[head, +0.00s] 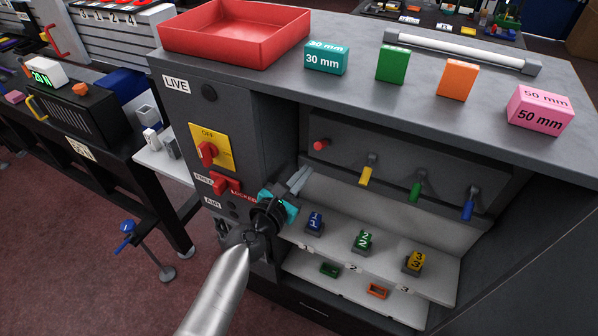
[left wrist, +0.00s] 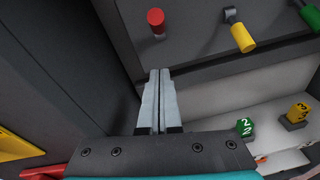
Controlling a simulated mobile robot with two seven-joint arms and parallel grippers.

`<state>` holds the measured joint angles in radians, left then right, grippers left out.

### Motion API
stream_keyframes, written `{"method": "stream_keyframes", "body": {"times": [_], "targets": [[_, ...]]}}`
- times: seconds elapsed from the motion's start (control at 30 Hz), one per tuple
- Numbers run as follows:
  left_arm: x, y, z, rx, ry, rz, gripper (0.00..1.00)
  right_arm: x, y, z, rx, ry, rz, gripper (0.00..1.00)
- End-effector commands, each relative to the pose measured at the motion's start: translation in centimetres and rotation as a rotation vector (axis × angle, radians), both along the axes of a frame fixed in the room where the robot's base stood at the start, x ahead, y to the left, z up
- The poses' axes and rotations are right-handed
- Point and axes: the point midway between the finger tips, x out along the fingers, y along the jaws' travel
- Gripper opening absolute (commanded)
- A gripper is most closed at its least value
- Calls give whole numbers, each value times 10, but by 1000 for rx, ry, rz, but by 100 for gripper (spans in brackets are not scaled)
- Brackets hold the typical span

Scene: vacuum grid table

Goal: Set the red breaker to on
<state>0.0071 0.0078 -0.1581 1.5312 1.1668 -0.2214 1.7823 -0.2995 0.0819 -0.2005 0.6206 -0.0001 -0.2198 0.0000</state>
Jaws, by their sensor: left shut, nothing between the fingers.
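The red breaker (head: 320,145) is the leftmost of the levers on the dark panel inside the cabinet. Its red handle looks short, seemingly sticking outward, unlike the yellow lever (head: 365,175), green lever (head: 415,191) and blue lever (head: 467,209), which hang down. The left wrist view shows the red handle (left wrist: 156,20) above the fingertips, with the yellow lever (left wrist: 240,35) to its right. My left gripper (head: 301,177) is shut and empty, just below and left of the red handle, apart from it. My right gripper is not in view.
The cabinet's left wall (head: 245,120) carries a yellow plate with a red rotary switch (head: 208,151). Below the levers, a white shelf (head: 335,225) holds numbered blocks. A red tray (head: 235,35) and coloured blocks stand on the grey top (head: 290,80).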

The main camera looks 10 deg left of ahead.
Motion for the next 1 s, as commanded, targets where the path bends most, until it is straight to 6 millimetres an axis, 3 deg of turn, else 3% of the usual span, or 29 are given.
{"method": "stream_keyframes", "body": {"times": [0.17,0.5,0.9,1.0], "targets": [[-31,12,11,-1,1,1,0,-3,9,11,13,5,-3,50],[-78,30,25,0,1,1,0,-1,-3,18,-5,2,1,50],[-90,35,29,-1,0,0,0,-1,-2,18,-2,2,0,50],[-91,35,18,36,8,-3,0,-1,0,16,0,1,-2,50]]}}
